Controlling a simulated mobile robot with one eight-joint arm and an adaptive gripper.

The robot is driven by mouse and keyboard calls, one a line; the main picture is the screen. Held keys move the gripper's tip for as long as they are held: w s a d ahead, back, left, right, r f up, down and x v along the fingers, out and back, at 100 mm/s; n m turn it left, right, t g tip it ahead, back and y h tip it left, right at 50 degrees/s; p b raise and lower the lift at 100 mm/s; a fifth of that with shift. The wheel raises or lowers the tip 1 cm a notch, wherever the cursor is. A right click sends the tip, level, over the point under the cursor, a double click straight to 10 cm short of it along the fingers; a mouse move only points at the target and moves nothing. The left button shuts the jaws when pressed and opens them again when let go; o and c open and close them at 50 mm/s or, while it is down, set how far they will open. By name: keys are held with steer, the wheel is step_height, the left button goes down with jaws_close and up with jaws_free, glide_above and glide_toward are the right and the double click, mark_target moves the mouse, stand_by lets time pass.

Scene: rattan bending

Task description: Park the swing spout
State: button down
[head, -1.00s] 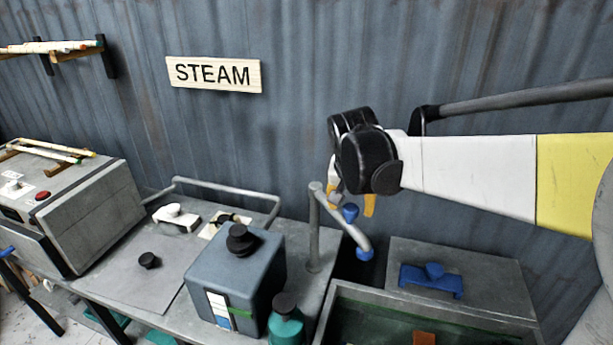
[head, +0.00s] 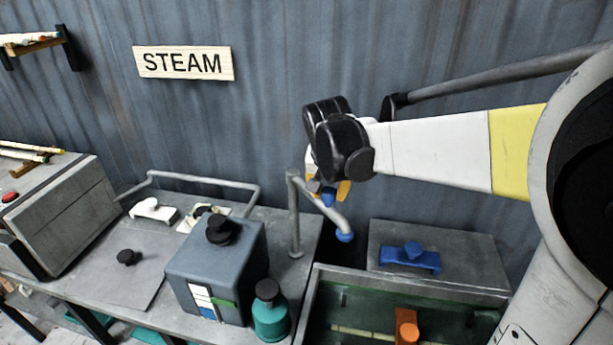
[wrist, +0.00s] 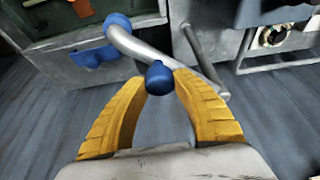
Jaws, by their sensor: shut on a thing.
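The swing spout (head: 321,209) is a grey pipe on an upright post (head: 294,225), with a blue tip (head: 344,236) and a blue knob (head: 328,197) on its arm. In the head view its arm slants down to the right, the tip near the tank's back left corner. In the wrist view the spout (wrist: 138,47) crosses the upper middle. My gripper (wrist: 160,77) has its yellow fingers shut on the blue knob (wrist: 159,80). In the head view my gripper (head: 328,187) is partly hidden behind my wrist.
An open tank (head: 400,277) with an orange-handled piece (head: 406,332) stands at front right. A grey-blue box (head: 215,265) and teal bottle (head: 270,315) stand left of the post. A lid with a blue handle (head: 410,257) lies behind the tank. A rail (head: 205,182) runs along the back.

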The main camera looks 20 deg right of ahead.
steer(key=shift+d, duration=0.5)
steer(key=w+d+n+y, duration=0.3)
steer(key=w+d+n, duration=0.4)
steer(key=d+n, duration=0.1)
steer(key=shift+d+n+t+y, duration=0.3)
steer(key=shift+d+n, duration=0.1)
steer(key=shift+d, duration=0.4)
steer(key=shift+w, duration=0.15)
steer(key=c, duration=1.3)
jaws_free()
steer(key=shift+r, duration=0.1)
steer(key=o, duration=0.3)
steer(key=shift+w, duration=0.25)
steer(key=shift+s, duration=0.2)
